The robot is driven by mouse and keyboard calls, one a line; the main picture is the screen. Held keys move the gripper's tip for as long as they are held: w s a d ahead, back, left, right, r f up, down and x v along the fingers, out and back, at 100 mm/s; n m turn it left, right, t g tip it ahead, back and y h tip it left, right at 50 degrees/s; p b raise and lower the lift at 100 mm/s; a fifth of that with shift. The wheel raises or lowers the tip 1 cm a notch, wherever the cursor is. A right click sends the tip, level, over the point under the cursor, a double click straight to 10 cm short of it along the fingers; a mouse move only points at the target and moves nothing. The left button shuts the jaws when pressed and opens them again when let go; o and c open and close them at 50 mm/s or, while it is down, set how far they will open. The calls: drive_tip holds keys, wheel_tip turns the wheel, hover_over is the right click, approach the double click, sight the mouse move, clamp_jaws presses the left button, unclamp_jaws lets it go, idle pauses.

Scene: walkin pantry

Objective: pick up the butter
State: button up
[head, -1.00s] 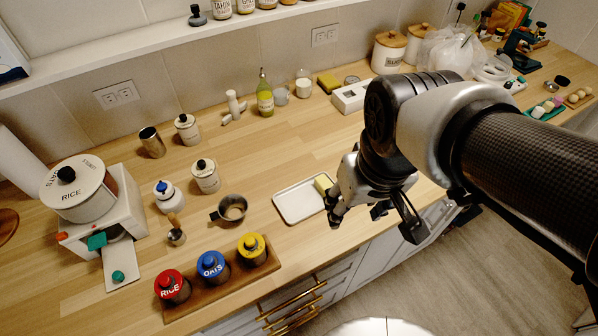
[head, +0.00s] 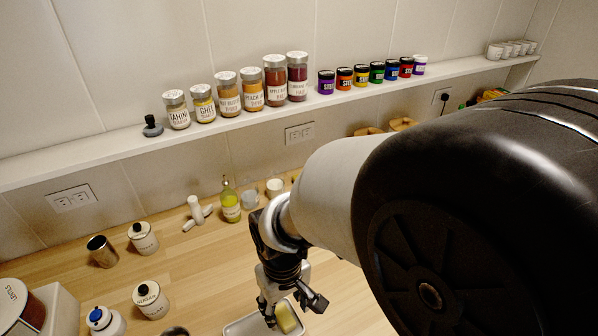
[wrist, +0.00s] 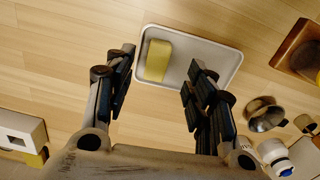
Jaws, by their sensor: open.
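The butter (wrist: 158,60) is a yellow block lying on a white rectangular tray (wrist: 212,58) with a raised rim. In the wrist view it sits toward the left end of the tray, between the lines of my two open fingers. My gripper (wrist: 158,82) is open and empty, with the fingers apart on either side of the butter; I cannot tell how far above it they are.
A metal cup (wrist: 263,113) stands right of the tray, near a wooden rack (wrist: 300,50). A white box (wrist: 20,130) is at lower left.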

sight(286, 320)
drive_tip(key=f+b, duration=0.3)
drive_tip(key=f, duration=0.4)
drive_tip(key=shift+w, duration=0.2)
drive_tip(key=shift+c, duration=0.4)
drive_tip(key=c, duration=1.1)
